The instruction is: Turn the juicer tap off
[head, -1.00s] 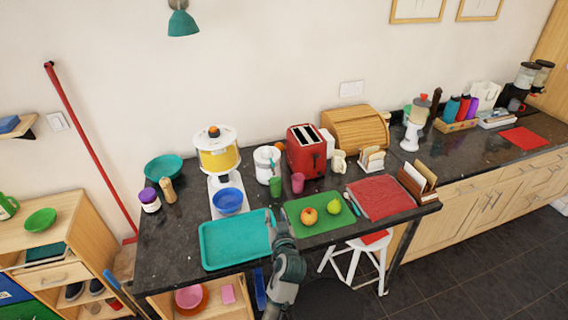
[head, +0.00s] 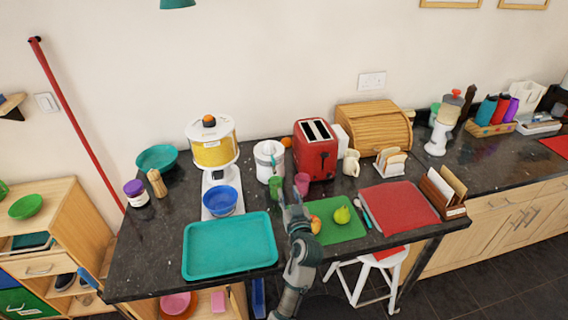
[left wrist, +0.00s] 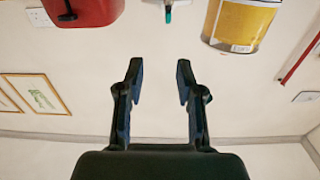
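The white juicer (head: 268,160) stands upright at the back of the dark counter, between the yellow container and the red toaster. A small teal part, seemingly its tap (left wrist: 168,15), shows at the top edge of the left wrist view, which appears upside down. A green cup (head: 276,187) stands in front of the juicer. My left gripper (head: 291,200) is open and empty, in front of the juicer and apart from it. In the left wrist view its two fingers (left wrist: 157,85) stand wide apart. The tap's position is too small to tell. My right gripper is not in view.
The yellow container (head: 213,152) and blue bowl (head: 222,200) are left of the juicer. A pink cup (head: 302,184) and red toaster (head: 315,155) are right. A teal tray (head: 230,245) and green board (head: 338,232) with fruit lie near the front edge.

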